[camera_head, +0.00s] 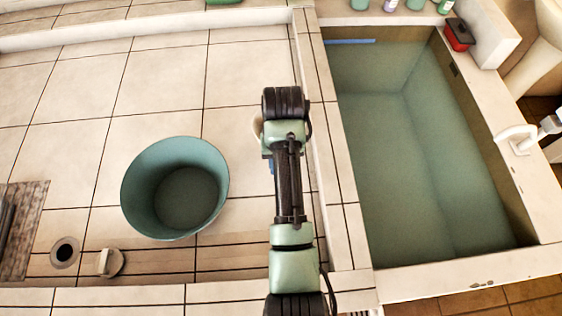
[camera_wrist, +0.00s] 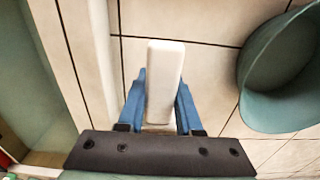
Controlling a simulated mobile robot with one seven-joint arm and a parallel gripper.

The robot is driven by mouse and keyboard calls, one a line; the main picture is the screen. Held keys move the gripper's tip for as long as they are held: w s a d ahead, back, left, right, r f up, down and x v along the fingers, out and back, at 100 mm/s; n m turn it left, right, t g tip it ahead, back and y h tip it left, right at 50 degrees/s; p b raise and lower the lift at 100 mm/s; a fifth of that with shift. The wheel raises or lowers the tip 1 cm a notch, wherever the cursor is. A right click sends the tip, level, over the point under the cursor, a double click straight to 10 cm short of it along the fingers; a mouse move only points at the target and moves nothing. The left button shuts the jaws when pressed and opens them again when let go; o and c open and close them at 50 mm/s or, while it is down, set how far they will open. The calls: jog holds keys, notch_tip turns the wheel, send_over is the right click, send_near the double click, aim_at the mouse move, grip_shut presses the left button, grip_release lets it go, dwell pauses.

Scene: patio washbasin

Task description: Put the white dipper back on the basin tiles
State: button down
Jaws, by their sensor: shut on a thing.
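The white dipper (camera_wrist: 165,75) is between the blue fingers of my gripper (camera_wrist: 160,102) in the wrist view. Its long white handle shows; its cup is hidden. My gripper is shut on it. In the head view a small pale part of the dipper (camera_head: 257,127) shows at the left of my arm, which hides the rest. The basin tiles (camera_head: 245,75) are cream with dark joints and also show in the wrist view (camera_wrist: 215,22). The dipper is over the tiles near the raised divider; I cannot tell whether it touches them.
A green bucket (camera_head: 142,205) stands on the tiles to the left. A raised divider (camera_head: 325,110) separates the tiles from a water-filled tank (camera_head: 415,160) on the right. A drain hole (camera_head: 65,252) and a knob (camera_head: 110,263) are at lower left. The upper left tiles are clear.

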jog(key=f, duration=0.3)
jog(key=f+b, duration=0.1)
jog(key=f, duration=0.2)
jog(key=w+f, duration=0.1)
jog(key=f, duration=0.2)
jog(key=shift+d, duration=0.35)
jog(key=shift+f+b, duration=0.15)
jog(key=shift+b, duration=0.2)
jog(key=c, duration=0.6)
grip_release()
